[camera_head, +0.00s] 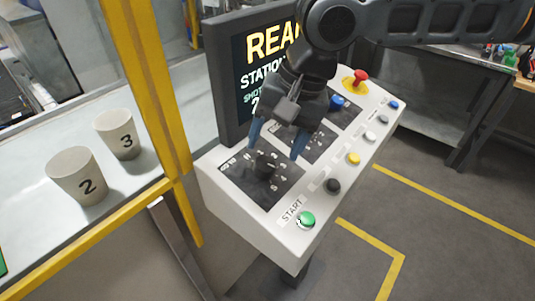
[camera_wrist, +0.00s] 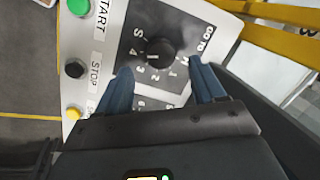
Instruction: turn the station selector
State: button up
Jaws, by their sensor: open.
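The station selector is a round black knob on a dark dial plate marked with several positions, at the near end of the white control panel (camera_head: 235,195). In the wrist view the selector knob (camera_wrist: 159,52) shows clearly between and beyond my fingertips. In the head view the knob (camera_head: 265,163) is partly shaded below my gripper (camera_head: 277,145). My gripper also shows in the wrist view (camera_wrist: 160,72); its two blue fingers are apart, one to each side of the knob's line, with nothing held. I cannot tell whether either finger touches the knob.
A green START button (camera_head: 306,220), a black button (camera_head: 333,186) and a yellow button (camera_head: 353,158) line the panel's edge. A red button (camera_head: 360,76) is at the far end. A screen (camera_head: 230,85) stands behind. Cups 2 (camera_head: 77,174) and 3 (camera_head: 117,134) stand left, beyond a yellow post (camera_head: 150,80).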

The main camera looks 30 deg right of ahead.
aim_at(266, 164)
jog(key=shift+x, duration=2.3)
jog(key=c, duration=1.1)
